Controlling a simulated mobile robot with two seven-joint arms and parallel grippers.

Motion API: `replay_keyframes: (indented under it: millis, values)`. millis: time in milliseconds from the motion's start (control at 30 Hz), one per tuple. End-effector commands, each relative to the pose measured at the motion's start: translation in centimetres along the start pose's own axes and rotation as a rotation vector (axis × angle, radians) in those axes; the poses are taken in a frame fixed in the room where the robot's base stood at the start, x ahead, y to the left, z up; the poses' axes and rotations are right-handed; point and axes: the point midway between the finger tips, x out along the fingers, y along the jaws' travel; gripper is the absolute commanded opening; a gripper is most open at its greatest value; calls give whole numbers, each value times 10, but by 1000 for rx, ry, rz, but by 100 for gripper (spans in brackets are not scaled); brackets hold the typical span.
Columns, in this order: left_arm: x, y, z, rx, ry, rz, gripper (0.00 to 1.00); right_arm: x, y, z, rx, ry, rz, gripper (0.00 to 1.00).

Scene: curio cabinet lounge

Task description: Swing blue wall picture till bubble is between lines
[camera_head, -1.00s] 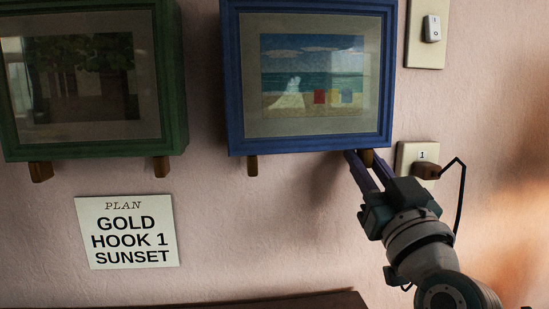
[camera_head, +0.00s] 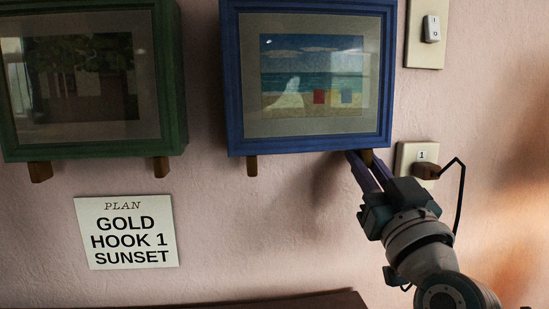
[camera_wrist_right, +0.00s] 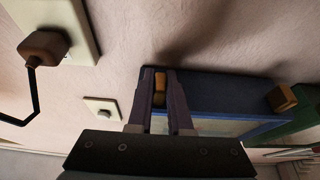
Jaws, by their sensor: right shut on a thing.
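The blue-framed wall picture (camera_head: 236,80) with a beach scene hangs at the upper middle of the head view, its top edge cut off. Its bottom edge sits slightly higher at the right in this view. Small wooden tabs stick out below it, the left one (camera_head: 252,165) free. My right gripper (camera_head: 359,158) is at the picture's lower right corner, shut on the right wooden tab (camera_head: 367,157). The right wrist view shows this tab (camera_wrist_right: 159,88) between the fingers and the blue frame (camera_wrist_right: 225,92) beside them. No bubble or lines show. My left gripper is out of view.
A green-framed picture (camera_head: 172,100) hangs at the left, above a plan card (camera_head: 126,232). A light switch (camera_head: 432,29) is at the upper right. A socket plate labelled 1 (camera_head: 405,160) with a plug and black cord (camera_head: 461,200) is close right of my gripper. A dark wooden edge (camera_head: 335,300) lies below.

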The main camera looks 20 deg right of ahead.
Motion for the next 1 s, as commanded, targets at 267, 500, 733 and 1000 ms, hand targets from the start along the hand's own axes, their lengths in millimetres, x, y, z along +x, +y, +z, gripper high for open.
replay_keyframes:
  millis: [267, 500, 733, 1000]
  values:
    - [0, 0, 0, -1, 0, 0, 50, 0, 0, 0, 0, 0, 0, 0]
    - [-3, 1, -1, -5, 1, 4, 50, 0, -3, 1, 20, -2, 9, 0]
    - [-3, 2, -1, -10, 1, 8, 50, -1, -5, 3, 33, -2, 13, 0]
    - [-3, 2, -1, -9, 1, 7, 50, -1, -5, 3, 32, -1, 13, 42]
